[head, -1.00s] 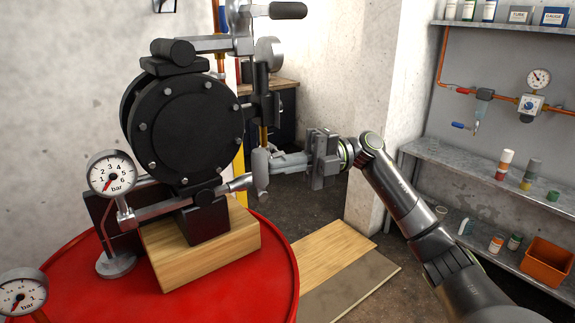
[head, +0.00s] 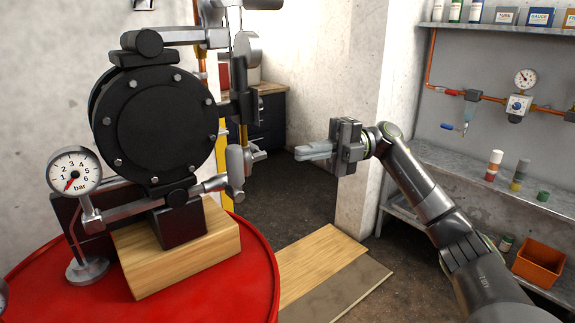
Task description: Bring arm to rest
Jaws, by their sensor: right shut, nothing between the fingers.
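My right gripper (head: 312,152) is shut and empty in the middle of the head view. Its fingers point left toward the pump and are clear of it. My right arm comes in from the lower right. The black round diaphragm pump (head: 160,130) stands on a wooden block (head: 185,255) on top of the red drum (head: 235,285). A grey valve handle (head: 236,168) hangs at the pump's right side, apart from the fingertips. My left gripper is not in view.
A pressure gauge (head: 74,172) stands on the drum at the left. Wooden boards (head: 320,262) lie on the floor right of the drum. A wall shelf (head: 470,185) with small containers and an orange bin (head: 538,263) are at the right.

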